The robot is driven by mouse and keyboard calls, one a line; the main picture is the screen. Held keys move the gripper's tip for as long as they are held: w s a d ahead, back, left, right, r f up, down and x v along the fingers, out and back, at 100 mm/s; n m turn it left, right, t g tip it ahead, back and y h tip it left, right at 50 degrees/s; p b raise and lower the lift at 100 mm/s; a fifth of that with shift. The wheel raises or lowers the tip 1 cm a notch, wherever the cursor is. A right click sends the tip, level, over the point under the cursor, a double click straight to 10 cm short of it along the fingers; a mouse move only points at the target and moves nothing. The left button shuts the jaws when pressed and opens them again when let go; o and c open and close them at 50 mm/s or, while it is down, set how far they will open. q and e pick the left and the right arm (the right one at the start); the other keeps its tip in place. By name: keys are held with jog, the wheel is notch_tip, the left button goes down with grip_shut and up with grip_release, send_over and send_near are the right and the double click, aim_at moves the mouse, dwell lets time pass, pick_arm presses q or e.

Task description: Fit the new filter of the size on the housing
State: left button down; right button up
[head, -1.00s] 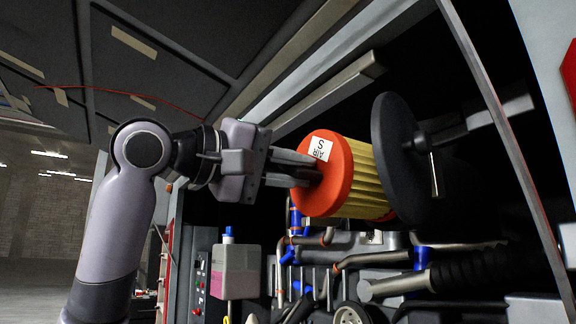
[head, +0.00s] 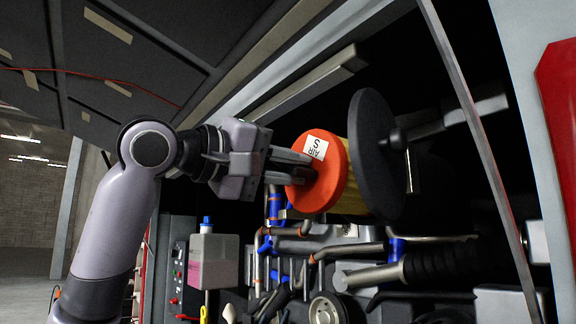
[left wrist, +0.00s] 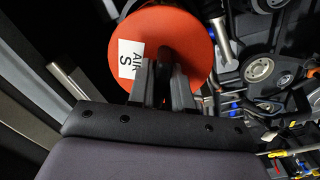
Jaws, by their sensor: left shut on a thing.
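The new filter (head: 325,190) has an orange-red end cap with a white label reading "AIR S" and a yellow pleated body. My left gripper (head: 307,170) is shut on a grip at the middle of the cap. The filter is held sideways, its far end at or against a dark round housing plate (head: 374,150); I cannot tell whether they touch. In the left wrist view the cap (left wrist: 185,30) shows beyond the fingers (left wrist: 163,85), and hides the housing. No size mark on the housing is readable. My right gripper is not in view.
Pipes, hoses and a pulley (head: 326,308) crowd the bay below the filter. A bottle with pink liquid (head: 214,258) stands left of them. A metal rail (head: 310,95) runs above, and a curved frame edge (head: 478,130) is at the right.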

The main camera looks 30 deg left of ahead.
pick_arm(q)
jog(key=shift+p+x, duration=1.45)
jog(key=shift+x, duration=1.75)
jog(key=shift+p+x, duration=1.9)
jog(key=shift+x, duration=1.05)
jog(key=shift+w, duration=0.3)
jog(key=shift+f+p+x, duration=0.25)
jog(key=shift+p+x, duration=0.55)
jog(key=shift+x, duration=0.3)
jog(key=shift+p+x, duration=0.3)
jog(key=shift+x, duration=0.85)
jog(key=shift+f, duration=0.15)
